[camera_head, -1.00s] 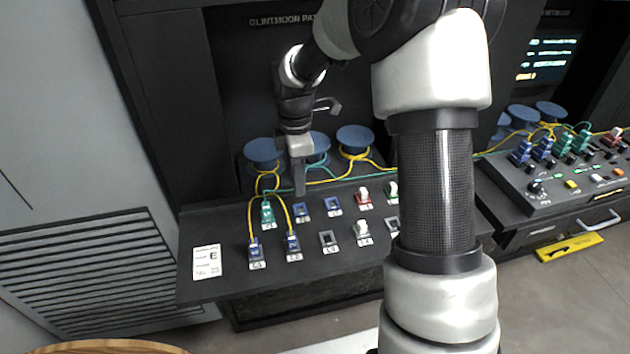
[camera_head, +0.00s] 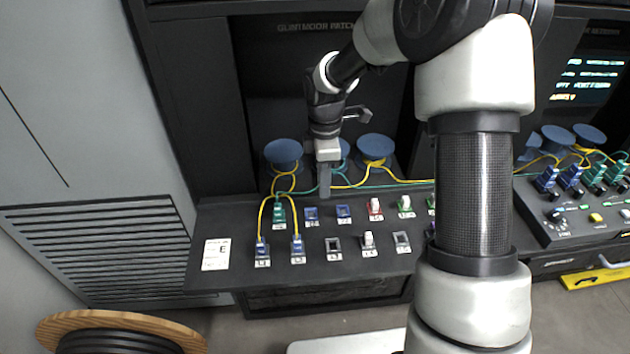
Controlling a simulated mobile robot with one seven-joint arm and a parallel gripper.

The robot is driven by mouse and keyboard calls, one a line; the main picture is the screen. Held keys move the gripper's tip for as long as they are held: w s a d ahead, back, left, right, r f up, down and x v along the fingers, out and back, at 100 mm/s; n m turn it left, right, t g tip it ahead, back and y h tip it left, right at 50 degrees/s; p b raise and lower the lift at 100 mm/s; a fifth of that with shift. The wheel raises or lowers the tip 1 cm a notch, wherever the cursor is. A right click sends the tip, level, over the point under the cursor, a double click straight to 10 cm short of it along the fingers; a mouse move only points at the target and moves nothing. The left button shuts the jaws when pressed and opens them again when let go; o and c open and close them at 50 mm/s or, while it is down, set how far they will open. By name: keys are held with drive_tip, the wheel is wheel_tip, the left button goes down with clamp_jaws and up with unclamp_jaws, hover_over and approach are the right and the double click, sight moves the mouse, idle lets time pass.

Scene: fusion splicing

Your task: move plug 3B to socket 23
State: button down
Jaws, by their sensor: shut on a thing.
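My gripper (camera_head: 325,190) points down over the back row of the sloping socket panel (camera_head: 225,283), its fingers closed just above the blue sockets. What it holds is hidden or too small to make out. A teal plug (camera_head: 279,214) sits in the back row, left of the gripper. Two blue plugs with yellow cables, one at the far left (camera_head: 262,248) and one beside it (camera_head: 297,245), sit in the front row. Two blue sockets (camera_head: 311,214) (camera_head: 343,212) look empty. Grey sockets (camera_head: 333,245) (camera_head: 402,239) in front look empty. Labels are too small to read, so 3B and 23 cannot be told.
Blue cable drums (camera_head: 283,152) (camera_head: 375,148) stand behind the panel, with yellow and teal cables running from them. A white-capped socket (camera_head: 368,240) and red and green ones lie to the right. My arm covers the panel's right end. A second console (camera_head: 575,230) stands at right.

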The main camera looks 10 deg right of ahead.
drive_tip(key=shift+d+f+b, duration=0.85)
drive_tip(key=shift+d+f, duration=0.5)
drive_tip(key=shift+f, duration=0.25)
drive_tip(key=shift+d+f+b, duration=0.85)
drive_tip(key=shift+d+f, duration=0.5)
drive_tip(key=shift+f, duration=0.2)
drive_tip(key=shift+f, duration=0.55)
drive_tip(key=c, duration=1.5)
unclamp_jaws()
drive_tip(key=shift+o, duration=0.2)
drive_tip(key=shift+r, duration=0.1)
wheel_tip(320, 180, up, 17)
drive_tip(key=p, duration=0.1)
drive_tip(key=shift+r, duration=0.15)
